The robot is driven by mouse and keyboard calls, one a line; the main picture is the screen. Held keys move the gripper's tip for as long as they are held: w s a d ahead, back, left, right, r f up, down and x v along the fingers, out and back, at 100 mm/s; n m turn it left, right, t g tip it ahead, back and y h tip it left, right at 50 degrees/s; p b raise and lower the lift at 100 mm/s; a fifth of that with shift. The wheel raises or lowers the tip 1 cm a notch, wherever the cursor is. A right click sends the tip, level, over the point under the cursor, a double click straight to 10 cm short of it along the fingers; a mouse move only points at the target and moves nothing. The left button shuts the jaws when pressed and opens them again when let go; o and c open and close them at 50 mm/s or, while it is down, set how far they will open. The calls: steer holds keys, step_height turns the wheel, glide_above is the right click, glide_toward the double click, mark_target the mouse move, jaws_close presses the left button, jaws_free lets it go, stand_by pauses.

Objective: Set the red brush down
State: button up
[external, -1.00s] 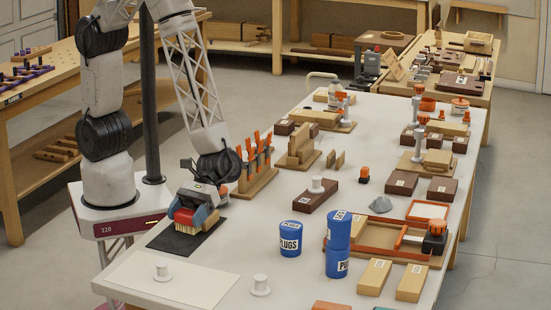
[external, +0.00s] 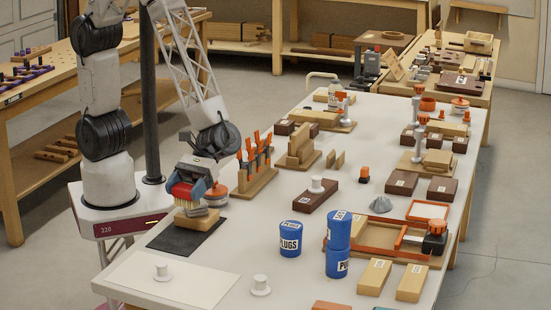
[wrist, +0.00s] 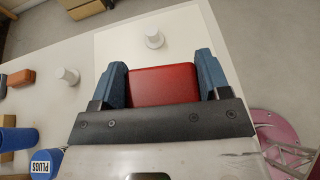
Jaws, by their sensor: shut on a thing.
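My gripper (external: 190,189) is shut on the red brush (external: 183,190), with the bristles hanging downward. In the wrist view the brush's red back (wrist: 163,84) sits between my two blue fingers (wrist: 162,80). The brush is held above the dark mat (external: 177,240) at the table's near left.
A white sheet (external: 195,283) with a white knob (external: 161,272) lies in front of the mat. Blue PLUGS cans (external: 290,240) stand to the right. An orange-lidded jar (external: 215,195) is close behind my gripper, beside the rack of orange-handled tools (external: 254,178).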

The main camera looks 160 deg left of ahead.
mark_target(178, 184)
steer(key=shift+m+g, duration=0.3)
steer(key=r, duration=0.8)
steer(key=shift+s+d+r, duration=0.1)
steer(key=shift+s+r, duration=0.2)
steer(key=shift+r, duration=0.05)
steer(key=shift+s+d+f+m+g+h, duration=0.35)
steer(key=shift+s+f+m+g+h, duration=0.35)
steer(key=shift+s+m+g, duration=0.15)
steer(key=s+a+f+m+g+y, duration=0.2)
steer(key=s+a+f+m+g, duration=0.1)
steer(key=s+m+g, duration=0.45)
steer(key=s+a+f+m+g+y, duration=0.2)
steer(key=s+f+m+g, duration=0.2)
steer(key=s+m+g, duration=0.4)
steer(key=s+a+r+m+g+y, duration=0.2)
steer(key=a+m+g+y, duration=0.2)
steer(key=a+m+y, duration=0.6)
steer(key=w+a+r+m+t+y, duration=0.5)
steer(key=a+r+m+t+y, duration=0.3)
steer(key=m+y, duration=0.25)
step_height(178, 184, down, 12)
steer(key=a, duration=0.1)
steer(key=shift+a+m, duration=0.15)
steer(key=shift+m, duration=0.3)
steer(key=shift+s+f, duration=0.1)
steer(key=shift+f, duration=0.1)
steer(key=shift+f, duration=3)
